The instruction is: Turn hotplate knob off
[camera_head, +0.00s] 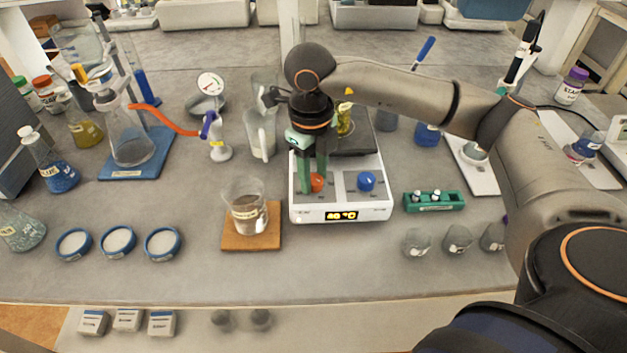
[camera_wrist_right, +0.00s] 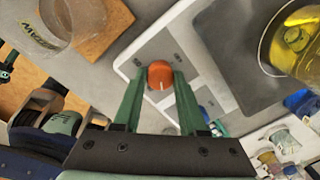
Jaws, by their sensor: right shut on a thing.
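The white hotplate (camera_head: 345,207) stands in the middle of the bench, and its display reads about 40 °C. It has an orange-red knob (camera_head: 317,182) on the left of its front panel and a blue knob (camera_head: 366,181) on the right. My right gripper (camera_head: 313,185) reaches down from above, with its green fingers on either side of the orange knob. In the right wrist view the fingertips are shut on the orange knob (camera_wrist_right: 161,75), whose white pointer line shows. My left gripper is not in view.
A beaker (camera_head: 246,205) stands on a wooden board left of the hotplate. A flask with yellow liquid (camera_head: 345,124) stands on the hotplate's back part. A green vial rack (camera_head: 434,201) and several small beakers are to the right.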

